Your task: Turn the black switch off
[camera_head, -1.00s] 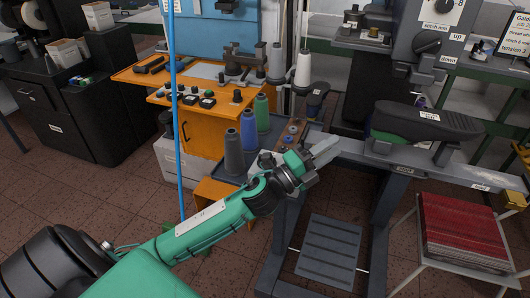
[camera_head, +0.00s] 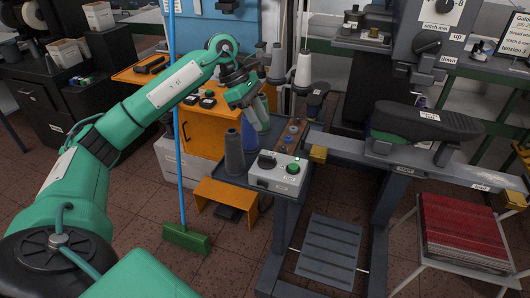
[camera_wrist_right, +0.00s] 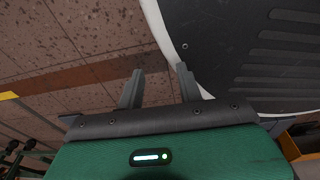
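A light grey control box (camera_head: 262,183) stands at the near corner of the dark bench in the head view. The black switch (camera_head: 267,160) is a dark knob on its top left, beside a green button (camera_head: 293,168). Its setting is too small to read. My left gripper (camera_head: 259,118) points down above and behind the box, close to the thread spools and apart from the switch. Its fingers blend with the spools, so their gap is unclear. My right gripper (camera_wrist_right: 158,80) is open and empty over the floor in the right wrist view; it is not in the head view.
A grey spool (camera_head: 234,155) stands just left of the box, with blue and green spools partly hidden behind my gripper. An orange table (camera_head: 205,137) is behind. A blue-handled broom (camera_head: 186,238) stands at the left. A machine beam (camera_head: 345,150) runs to the right.

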